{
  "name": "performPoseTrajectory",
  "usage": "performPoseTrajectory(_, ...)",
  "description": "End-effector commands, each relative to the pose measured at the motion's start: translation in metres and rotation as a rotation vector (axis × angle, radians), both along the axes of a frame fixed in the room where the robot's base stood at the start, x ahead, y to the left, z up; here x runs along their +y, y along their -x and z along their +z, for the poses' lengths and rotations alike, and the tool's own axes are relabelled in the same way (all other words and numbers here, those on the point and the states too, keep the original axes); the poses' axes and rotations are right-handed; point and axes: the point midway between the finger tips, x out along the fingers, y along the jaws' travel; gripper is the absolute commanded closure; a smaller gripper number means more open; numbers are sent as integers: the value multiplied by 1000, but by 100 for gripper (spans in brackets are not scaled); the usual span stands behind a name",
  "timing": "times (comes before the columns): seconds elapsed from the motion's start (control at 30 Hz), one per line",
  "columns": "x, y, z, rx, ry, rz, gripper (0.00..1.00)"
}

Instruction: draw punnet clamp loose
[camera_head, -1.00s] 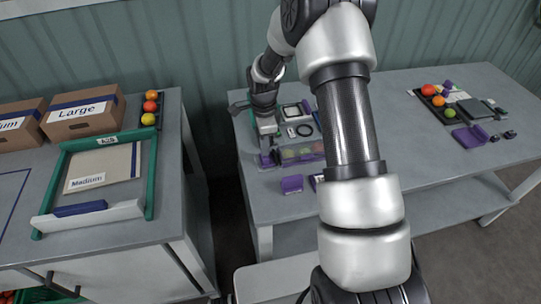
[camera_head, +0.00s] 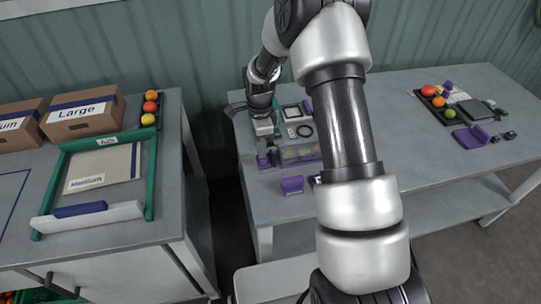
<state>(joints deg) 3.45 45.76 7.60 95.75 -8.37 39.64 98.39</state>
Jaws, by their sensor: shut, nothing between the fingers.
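A small purple part (camera_head: 264,162), which looks like the punnet clamp, is at the punnet's left end. My gripper (camera_head: 265,153) points down right at this purple part. Its fingers are shut with nothing held; they are small and partly merge with the purple part, so I cannot tell whether they touch it. Another purple block (camera_head: 292,185) sits in front of the punnet. My arm hides what lies right of the punnet.
Behind the punnet are a tray and a dark ring (camera_head: 304,130). On the right are a fruit tray (camera_head: 437,102), a dark scale (camera_head: 475,110) and a purple holder (camera_head: 470,137). The left bench holds boxes (camera_head: 82,116) and a green-framed board (camera_head: 104,180). A gap separates the tables.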

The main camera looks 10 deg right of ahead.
Motion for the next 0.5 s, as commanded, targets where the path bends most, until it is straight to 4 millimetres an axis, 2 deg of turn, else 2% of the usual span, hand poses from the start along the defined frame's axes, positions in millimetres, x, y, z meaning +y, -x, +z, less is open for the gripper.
performPoseTrajectory(0.1, 0, -1, 13, -3, 0, 1, 100)
performPoseTrajectory(0.5, -1, -3, 46, -9, 1, 0, 100)
